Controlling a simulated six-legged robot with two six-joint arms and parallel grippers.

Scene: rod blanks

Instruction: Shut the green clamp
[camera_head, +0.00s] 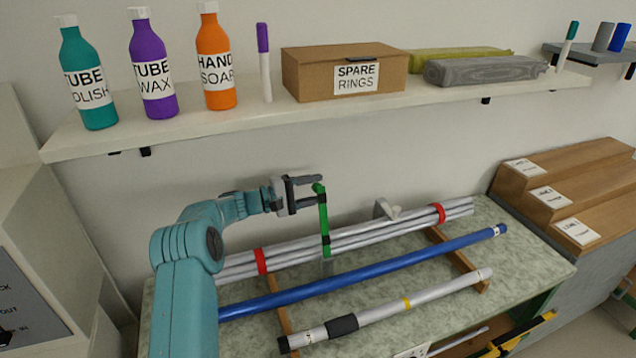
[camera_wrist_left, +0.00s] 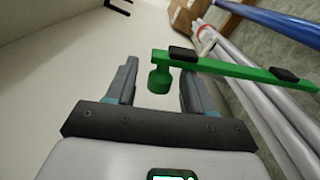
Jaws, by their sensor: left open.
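The green clamp (camera_head: 323,222) stands with its green arm raised upright beside the bundle of grey rods (camera_head: 350,232), at the back of the workbench. Its arm has black pads and a rounded knob at the free end. My left gripper (camera_head: 308,191) is at the top of this arm, with its jaws open. In the left wrist view, the knob of the green clamp (camera_wrist_left: 225,68) sits between the open fingers of my left gripper (camera_wrist_left: 158,78), with a gap on both sides. My right gripper does not show.
A blue tube (camera_head: 370,270) and a grey tube with black and yellow bands (camera_head: 385,310) lie in front of the bundle. A grey hook (camera_head: 385,208) stands behind it. A shelf (camera_head: 220,118) with bottles and a box (camera_head: 340,72) runs above. Wooden steps (camera_head: 575,190) stand right.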

